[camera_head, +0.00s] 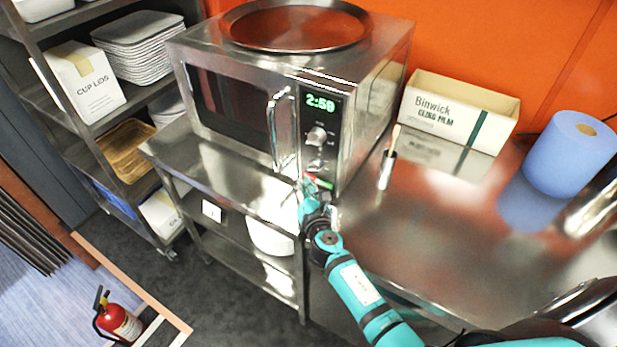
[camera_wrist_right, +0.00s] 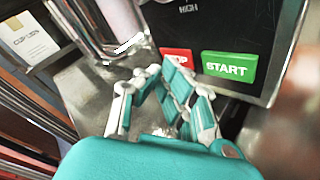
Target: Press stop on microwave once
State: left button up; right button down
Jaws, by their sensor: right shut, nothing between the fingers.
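The steel microwave (camera_head: 235,98) stands on a steel bench, its door shut, and its green display (camera_head: 320,102) reads 2:50. In the right wrist view its control panel (camera_wrist_right: 262,25) shows a red button (camera_wrist_right: 177,55), the stop button with its lettering partly covered, left of a green START button (camera_wrist_right: 229,66). My right gripper (camera_wrist_right: 163,72) is shut and empty, its fingertips just below the red button and overlapping its lower edge in the picture. I cannot tell whether they touch it. In the head view my right gripper (camera_head: 310,186) is at the panel's bottom. My left gripper is out of view.
The upright door handle (camera_head: 281,130) stands out left of the panel. A large round pan (camera_head: 296,25) lies on the microwave. To the right are a cling film box (camera_head: 458,109), a blue roll (camera_head: 571,155) and a dark-and-white brush-like tool (camera_head: 387,168). The bench middle is clear.

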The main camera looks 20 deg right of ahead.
jog(key=shift+s+a, duration=0.55)
jog(key=shift+a, duration=0.1)
jog(key=shift+s+a+b, duration=0.2)
jog(key=shift+s+a, duration=0.55)
jog(key=shift+a, duration=0.2)
jog(key=shift+s+a+b, duration=0.15)
jog(key=shift+s+a, duration=0.6)
jog(key=shift+a, duration=0.2)
